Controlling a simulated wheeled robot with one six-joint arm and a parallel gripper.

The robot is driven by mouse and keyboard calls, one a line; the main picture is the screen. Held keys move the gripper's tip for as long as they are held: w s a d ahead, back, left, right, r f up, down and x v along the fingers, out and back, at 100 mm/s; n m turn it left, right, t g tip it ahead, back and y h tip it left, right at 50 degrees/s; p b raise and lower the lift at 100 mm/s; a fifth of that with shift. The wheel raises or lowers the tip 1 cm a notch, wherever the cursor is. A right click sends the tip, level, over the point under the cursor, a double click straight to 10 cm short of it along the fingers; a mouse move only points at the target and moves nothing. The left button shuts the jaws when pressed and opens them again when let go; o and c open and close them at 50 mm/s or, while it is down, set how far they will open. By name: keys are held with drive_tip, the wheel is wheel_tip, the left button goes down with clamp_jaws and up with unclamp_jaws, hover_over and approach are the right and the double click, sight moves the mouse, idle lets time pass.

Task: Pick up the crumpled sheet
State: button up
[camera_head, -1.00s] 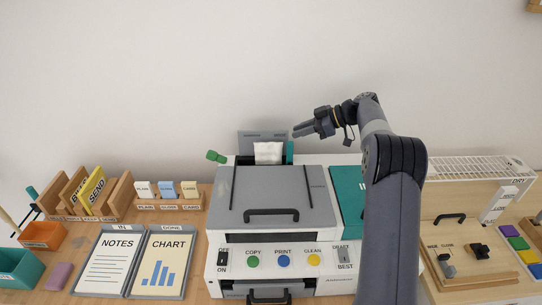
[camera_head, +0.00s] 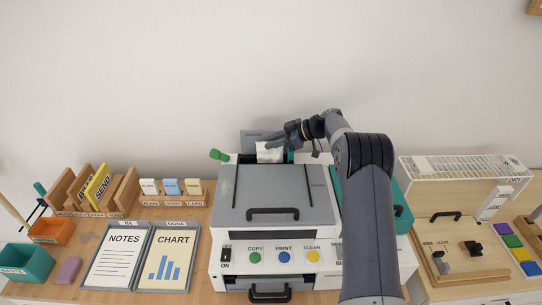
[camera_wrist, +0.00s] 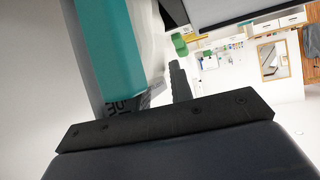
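The crumpled sheet (camera_head: 268,153) is a white wad at the back of the printer, in front of a grey upright panel (camera_head: 256,137). In the wrist view the sheet (camera_wrist: 150,45) is partly hidden behind a teal block (camera_wrist: 112,50). My gripper (camera_head: 275,142) reaches in from the right, its tips over the top of the sheet. Its fingers appear apart. I see no grip on the sheet, but contact cannot be told.
The printer (camera_head: 272,195) has a grey lid with a black handle and several coloured buttons. A green knob (camera_head: 217,155) sticks out at its back left. A teal panel (camera_head: 400,205) lies right of the lid. A wooden card rack (camera_head: 172,196) stands left.

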drive_tip(key=shift+c, duration=0.5)
clamp_jaws()
